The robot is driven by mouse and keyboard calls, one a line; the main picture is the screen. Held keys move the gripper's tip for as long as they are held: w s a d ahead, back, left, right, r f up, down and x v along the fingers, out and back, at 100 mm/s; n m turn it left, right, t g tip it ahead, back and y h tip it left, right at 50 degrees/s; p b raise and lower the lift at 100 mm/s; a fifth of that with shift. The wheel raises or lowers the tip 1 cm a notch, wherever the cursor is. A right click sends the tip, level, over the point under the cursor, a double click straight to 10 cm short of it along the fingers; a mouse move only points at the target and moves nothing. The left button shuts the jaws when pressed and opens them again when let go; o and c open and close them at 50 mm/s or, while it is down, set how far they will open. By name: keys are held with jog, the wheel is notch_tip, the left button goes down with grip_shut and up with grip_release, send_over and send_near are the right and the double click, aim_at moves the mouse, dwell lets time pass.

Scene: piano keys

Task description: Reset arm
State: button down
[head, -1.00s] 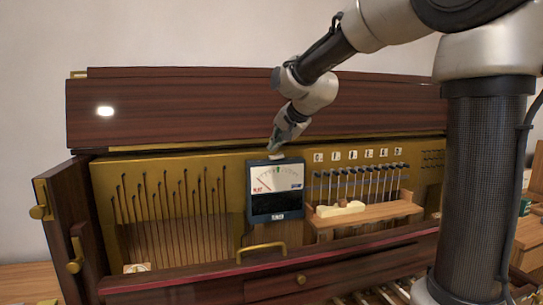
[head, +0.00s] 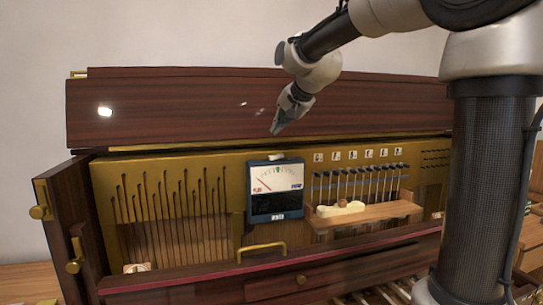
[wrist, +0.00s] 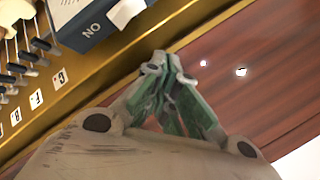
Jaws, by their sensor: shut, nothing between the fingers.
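My gripper (head: 276,131) is shut and empty in the head view. It points down in front of the dark wooden upper panel (head: 180,105), above the meter (head: 275,189). The meter is a dark blue box with a white dial, fixed on the brass-coloured front of the wooden cabinet. In the wrist view my gripper (wrist: 172,62) shows its fingertips together with green pads, and nothing is held. The meter's top end (wrist: 92,22) lies up and left of the fingertips there, apart from them.
A row of dark levers (head: 360,182) with letter labels stands right of the meter, above a wooden shelf (head: 375,216) holding a cream block (head: 338,208). Thin vertical rods (head: 165,215) are at left. A brass handle (head: 262,247) sticks out below.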

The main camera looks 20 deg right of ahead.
jog(key=shift+r, duration=0.15)
jog(key=shift+s+f+n, duration=0.3)
jog(key=shift+n, duration=0.4)
jog(key=s+d+f+n+g, duration=0.1)
jog(key=s+f, duration=0.4)
jog(key=s, duration=0.7)
jog(key=s+d+f+n+g+h, duration=0.1)
jog(key=s+d+f+n, duration=0.3)
jog(key=s, duration=0.7)
jog(key=s+d+f+n+g+h, duration=0.1)
jog(key=s+d+f, duration=0.4)
jog(key=s, duration=0.7)
jog(key=shift+s+f+n+g, duration=0.35)
jog(key=shift+f+n+g, duration=0.35)
jog(key=shift+g, duration=0.3)
